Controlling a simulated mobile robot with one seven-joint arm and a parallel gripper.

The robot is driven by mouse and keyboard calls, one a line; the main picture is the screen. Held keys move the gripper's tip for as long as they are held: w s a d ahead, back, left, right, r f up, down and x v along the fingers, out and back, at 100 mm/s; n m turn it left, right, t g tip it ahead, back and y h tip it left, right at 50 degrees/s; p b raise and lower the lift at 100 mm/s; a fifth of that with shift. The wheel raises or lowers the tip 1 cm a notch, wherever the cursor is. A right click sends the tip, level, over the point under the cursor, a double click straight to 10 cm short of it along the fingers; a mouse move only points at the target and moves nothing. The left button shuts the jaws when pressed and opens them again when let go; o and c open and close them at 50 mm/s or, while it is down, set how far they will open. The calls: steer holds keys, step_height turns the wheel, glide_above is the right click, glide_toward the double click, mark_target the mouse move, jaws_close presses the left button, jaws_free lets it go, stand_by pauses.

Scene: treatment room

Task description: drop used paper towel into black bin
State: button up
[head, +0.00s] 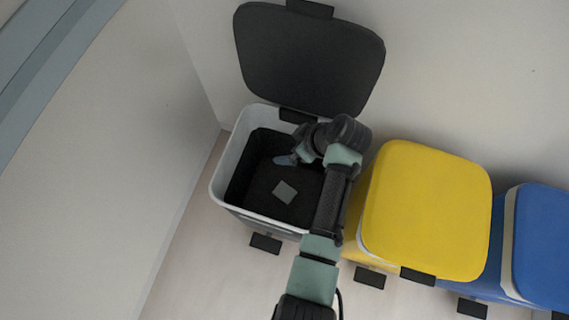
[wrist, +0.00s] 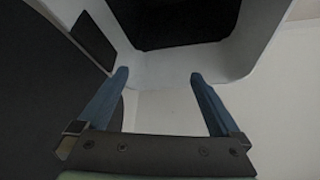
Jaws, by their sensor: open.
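The black bin (head: 216,178) stands with its dark lid (head: 308,58) tipped up and open. Its pale rim also shows in the wrist view (wrist: 185,62). A small grey square, seemingly the used paper towel (head: 285,192), lies inside the bin on the dark interior, apart from my gripper. My gripper (head: 284,160) is over the bin opening in the head view, above and a little behind the grey square. In the wrist view, my gripper's two blue fingers (wrist: 158,76) are spread wide with nothing between them. The paper towel is not visible in the wrist view.
A bin with a closed yellow lid (head: 427,210) stands just right of the black bin, and one with a blue lid (head: 545,245) is farther right. A wall is close behind the bins and another on the left (head: 100,150). Black pedals stick out at the front.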

steer(key=p+v, duration=0.3)
steer(key=v, duration=0.8)
steer(key=shift+s+r, duration=0.1)
steer(key=shift+r, duration=0.05)
